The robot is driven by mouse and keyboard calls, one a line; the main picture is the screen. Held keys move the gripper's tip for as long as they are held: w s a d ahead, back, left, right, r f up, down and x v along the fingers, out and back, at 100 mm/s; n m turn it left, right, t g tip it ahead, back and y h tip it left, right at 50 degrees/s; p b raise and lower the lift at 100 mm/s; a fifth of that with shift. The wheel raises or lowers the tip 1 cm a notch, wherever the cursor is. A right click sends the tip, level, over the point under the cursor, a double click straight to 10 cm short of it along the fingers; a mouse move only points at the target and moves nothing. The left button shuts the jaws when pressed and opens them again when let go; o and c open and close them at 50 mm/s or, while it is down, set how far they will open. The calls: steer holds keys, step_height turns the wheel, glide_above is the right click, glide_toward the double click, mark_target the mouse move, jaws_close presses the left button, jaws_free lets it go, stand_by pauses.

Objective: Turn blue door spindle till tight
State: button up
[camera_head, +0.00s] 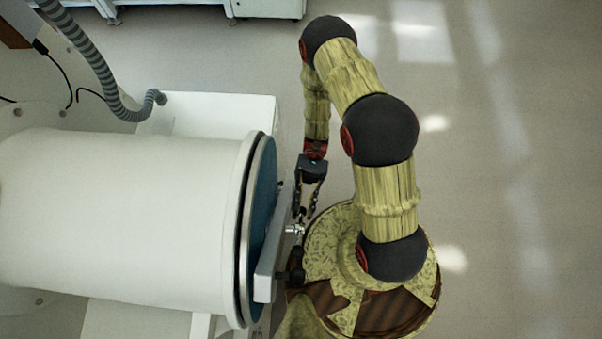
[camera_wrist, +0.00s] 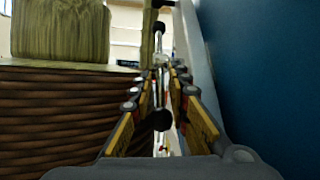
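The blue door (camera_head: 262,190) closes the right end of a white cylinder, with a grey bar (camera_head: 272,245) across its face. It fills the right of the wrist view (camera_wrist: 265,70). The door spindle (camera_head: 295,229) sticks out from the bar's middle; its metal cross handle (camera_wrist: 161,55) has black ball ends, one (camera_wrist: 159,120) close to me and one farther off. My gripper (camera_head: 304,208) points along the door face at the spindle. Its fingers are apart, one on each side of the near handle end. I cannot tell whether they touch it.
The white cylinder (camera_head: 120,210) is fixed left of the door. A ribbed hose (camera_head: 95,60) and a white box (camera_head: 220,115) lie behind it. My base stands close to the door. The floor (camera_head: 510,200) to the right is clear.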

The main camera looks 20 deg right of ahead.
steer(key=v, duration=0.6)
